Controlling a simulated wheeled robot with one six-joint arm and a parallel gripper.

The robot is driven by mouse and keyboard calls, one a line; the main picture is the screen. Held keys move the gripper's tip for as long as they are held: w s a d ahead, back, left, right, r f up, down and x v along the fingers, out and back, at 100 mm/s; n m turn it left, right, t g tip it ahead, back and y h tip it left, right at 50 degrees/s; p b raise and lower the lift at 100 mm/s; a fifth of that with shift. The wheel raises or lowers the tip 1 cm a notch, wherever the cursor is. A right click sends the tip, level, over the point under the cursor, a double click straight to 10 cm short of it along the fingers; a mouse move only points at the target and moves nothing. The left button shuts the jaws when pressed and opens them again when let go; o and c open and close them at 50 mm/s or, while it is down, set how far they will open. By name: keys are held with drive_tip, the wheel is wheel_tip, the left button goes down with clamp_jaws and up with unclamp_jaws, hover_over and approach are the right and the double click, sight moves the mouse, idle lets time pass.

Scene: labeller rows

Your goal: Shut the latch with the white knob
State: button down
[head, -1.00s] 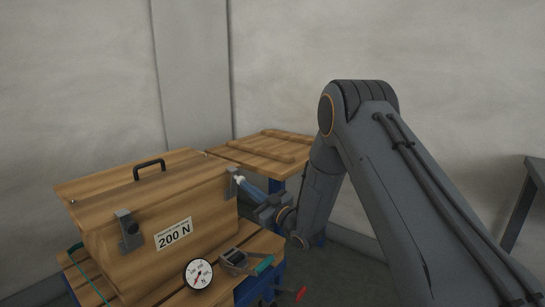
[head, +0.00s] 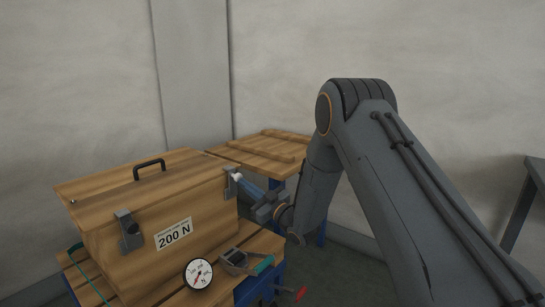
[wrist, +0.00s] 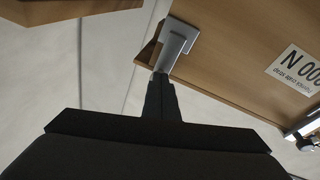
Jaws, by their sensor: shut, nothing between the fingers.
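A wooden box (head: 160,262) carries two grey metal latches on its front. The right latch (head: 230,187) has a white knob (head: 237,177) at its upper part; this latch also shows in the wrist view (wrist: 178,40). The left latch (head: 129,232) is nearer the camera and shows no white knob. My gripper (head: 243,182) is shut and empty, coming from the right with its tips at the right latch, close to the knob. In the wrist view the shut fingers (wrist: 160,78) end at the lower end of this latch. The knob is hidden there, and contact is unclear.
The box's lid has a black handle (head: 149,165). A round dial gauge (head: 199,273) and a grey tool (head: 236,259) are at the bench's front edge. A wooden table (head: 268,153) stands behind. Open floor (head: 345,275) lies to the right.

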drive_tip(key=shift+f, duration=0.1)
drive_tip(key=shift+s+d+f, duration=0.6)
drive_tip(key=shift+s+d, duration=0.1)
drive_tip(key=shift+d, duration=0.15)
drive_tip(key=shift+s+d+f, duration=0.6)
drive_tip(key=shift+s+d, duration=0.05)
drive_tip(key=shift+d, duration=0.15)
